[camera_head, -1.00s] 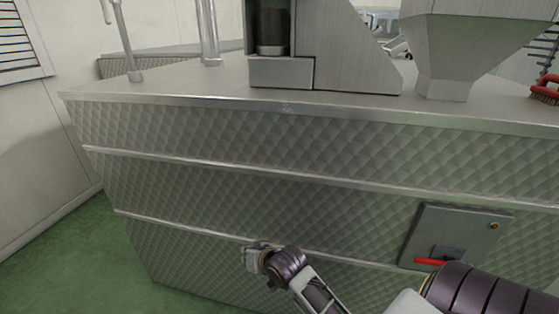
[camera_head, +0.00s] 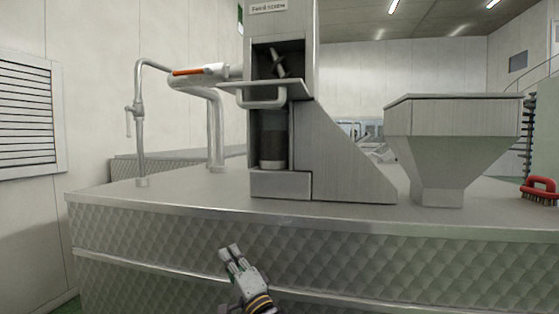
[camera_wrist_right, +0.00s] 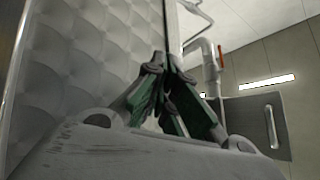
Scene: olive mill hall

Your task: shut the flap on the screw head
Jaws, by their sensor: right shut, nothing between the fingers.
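The screw head (camera_head: 312,60) is the tall grey housing on the metal counter, with a "Feed screw" label at its top. Its window is uncovered and part of the screw (camera_head: 277,64) shows inside. The flap (camera_head: 240,84) sticks out flat below the window, with a bar handle (camera_head: 265,104) under its front edge. The flap also shows from below in the right wrist view (camera_wrist_right: 245,118), apart from my fingers. My right gripper (camera_head: 230,249) is shut and empty, in front of the quilted counter side, below and left of the flap. My left gripper is out of view.
A pipe with an orange-handled valve (camera_head: 188,72) stands left of the screw head, with a thin tap pipe (camera_head: 138,120) further left. A hopper (camera_head: 450,150) and a red brush (camera_head: 540,190) are at the right. Air above the counter's front edge is clear.

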